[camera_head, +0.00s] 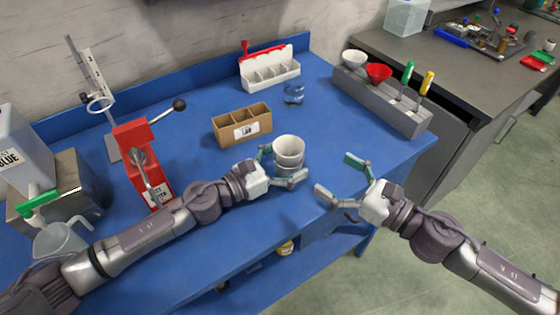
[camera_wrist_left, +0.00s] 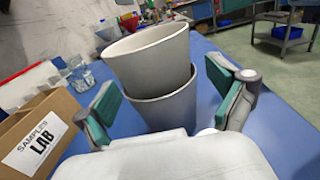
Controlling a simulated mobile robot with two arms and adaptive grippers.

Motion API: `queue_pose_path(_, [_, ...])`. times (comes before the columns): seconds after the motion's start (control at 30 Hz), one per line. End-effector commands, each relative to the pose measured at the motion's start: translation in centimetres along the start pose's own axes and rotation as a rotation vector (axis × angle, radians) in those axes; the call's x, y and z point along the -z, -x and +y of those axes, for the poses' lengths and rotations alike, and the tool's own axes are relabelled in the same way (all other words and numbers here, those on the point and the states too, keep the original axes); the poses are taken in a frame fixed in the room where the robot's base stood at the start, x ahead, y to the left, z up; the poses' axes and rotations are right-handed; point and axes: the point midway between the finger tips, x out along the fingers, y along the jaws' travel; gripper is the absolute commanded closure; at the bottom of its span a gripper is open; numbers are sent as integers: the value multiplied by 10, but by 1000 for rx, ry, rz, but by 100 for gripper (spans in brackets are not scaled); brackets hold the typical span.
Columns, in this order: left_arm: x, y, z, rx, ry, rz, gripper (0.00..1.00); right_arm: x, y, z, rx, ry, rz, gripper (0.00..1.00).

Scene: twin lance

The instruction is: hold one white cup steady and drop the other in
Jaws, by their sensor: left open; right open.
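Two white cups stand on the blue table, one nested in the other. The upper cup (camera_head: 288,146) sits partly inside the lower cup (camera_head: 287,169), with its rim above it. In the left wrist view, the upper cup (camera_wrist_left: 150,65) leans slightly and the lower cup (camera_wrist_left: 168,108) shows beneath it. My left gripper (camera_head: 284,167) is open, with its fingers on either side of the lower cup; the wrist view shows gaps beside the cup. My right gripper (camera_head: 340,176) is open and empty, to the right of the cups, near the table's front edge.
A cardboard box (camera_head: 242,126) labelled for samples stands behind left of the cups. Blue glassware (camera_head: 293,93) and a white divided rack (camera_head: 270,72) are further back. A red press (camera_head: 143,165) stands left. A grey tray (camera_head: 380,102) holds funnels and tools at right.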

Motion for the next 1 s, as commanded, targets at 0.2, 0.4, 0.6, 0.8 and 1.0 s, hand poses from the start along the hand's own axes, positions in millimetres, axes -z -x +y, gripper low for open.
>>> queue_pose_path(0.2, [2, 30, 0, -2, 2, 4, 5, 0, 0, 0, 0, 0, 0, 4])
queue_pose_path(0.4, [2, 72, -1, -2, 5, 3, 5, 0, 0, 0, 0, 0, 0, 4])
queue_pose_path(0.6, [2, 103, 0, -1, 4, 3, 5, 0, 0, 0, 0, 0, 0, 4])
queue_pose_path(0.8, [1, 117, 0, 0, 1, 2, 5, 0, 0, 0, 0, 0, 0, 4])
queue_pose_path(1.0, [0, 119, 0, 0, -1, 0, 5, 0, 0, 0, 0, 0, 0, 4])
